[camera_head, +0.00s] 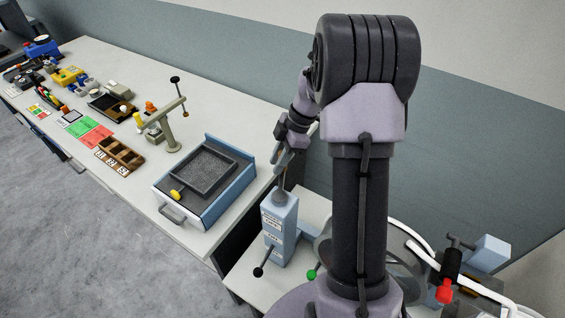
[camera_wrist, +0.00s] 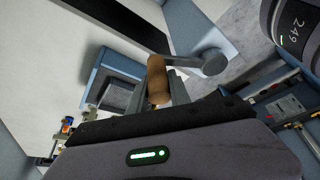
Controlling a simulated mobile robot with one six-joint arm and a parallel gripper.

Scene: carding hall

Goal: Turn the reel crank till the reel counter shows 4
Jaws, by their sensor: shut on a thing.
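In the wrist view my gripper (camera_wrist: 168,88) is shut on the brown wooden handle (camera_wrist: 158,72) of a grey metal crank. The crank's arm (camera_wrist: 190,62) runs right from the handle to a round hub on a light blue body. In the head view my gripper (camera_head: 281,160) is above a light blue post (camera_head: 281,240), which has a grey round part (camera_head: 280,197) on top; the handle is not clear there. The post bears small white labels too small to read. I cannot make out a reel counter figure in either view.
A blue box with a dark tray (camera_head: 205,175) stands left of the post on the long table (camera_head: 225,108). A lever with a black knob (camera_head: 258,271) juts from the post. A green knob (camera_head: 312,274) and a red-ended fitting (camera_head: 444,291) are at right. My arm hides much there.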

